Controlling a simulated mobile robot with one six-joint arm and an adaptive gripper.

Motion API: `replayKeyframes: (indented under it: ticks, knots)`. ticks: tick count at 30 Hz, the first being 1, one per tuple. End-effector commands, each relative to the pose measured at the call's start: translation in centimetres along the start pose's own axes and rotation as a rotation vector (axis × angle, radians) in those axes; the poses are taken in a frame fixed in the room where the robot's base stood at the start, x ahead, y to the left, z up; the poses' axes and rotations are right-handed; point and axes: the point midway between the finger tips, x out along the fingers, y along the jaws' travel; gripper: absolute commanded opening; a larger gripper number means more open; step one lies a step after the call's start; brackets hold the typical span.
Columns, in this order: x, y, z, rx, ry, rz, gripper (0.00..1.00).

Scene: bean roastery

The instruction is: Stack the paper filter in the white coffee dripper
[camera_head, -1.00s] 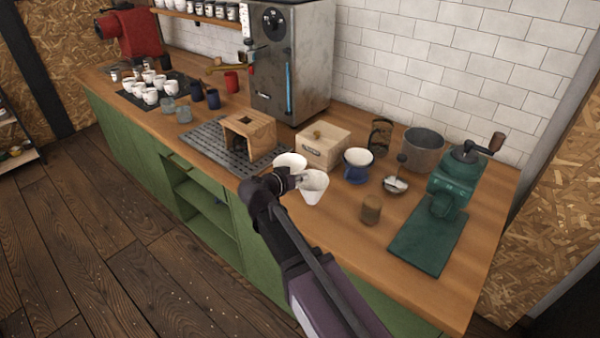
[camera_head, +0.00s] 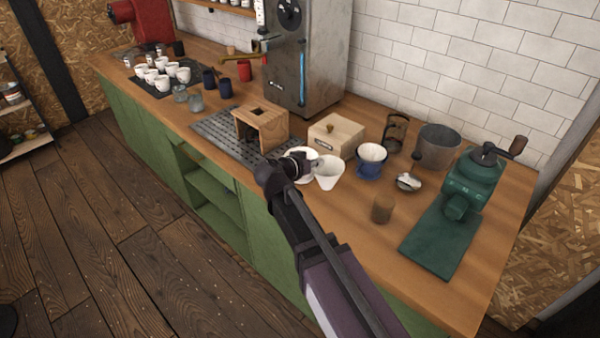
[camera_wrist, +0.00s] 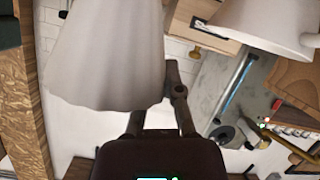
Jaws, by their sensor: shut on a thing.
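My gripper (camera_head: 311,167) is shut on the paper filter (camera_head: 327,173), a white cone with its wide mouth up. The filter is held above the front part of the counter. In the wrist view the filter (camera_wrist: 105,55) fills the upper left, and my gripper (camera_wrist: 168,85) pinches its side. The white coffee dripper (camera_head: 304,153) is just left of and behind the filter, partly hidden by my gripper. The dripper also shows at the top right of the wrist view (camera_wrist: 270,22), apart from the filter.
A small brown cylinder (camera_head: 382,209) and a green grinder (camera_head: 460,195) are to the right. A wooden stand (camera_head: 262,130) is to the left.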

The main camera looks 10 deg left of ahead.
Motion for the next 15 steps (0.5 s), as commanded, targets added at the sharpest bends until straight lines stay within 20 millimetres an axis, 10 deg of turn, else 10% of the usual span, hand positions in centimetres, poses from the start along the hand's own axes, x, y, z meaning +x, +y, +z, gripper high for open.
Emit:
replayKeyframes:
  ticks: [15]
  knots:
    - [-0.7,-7.8,-10.9,-0.034,0.036,-0.097,0.00]
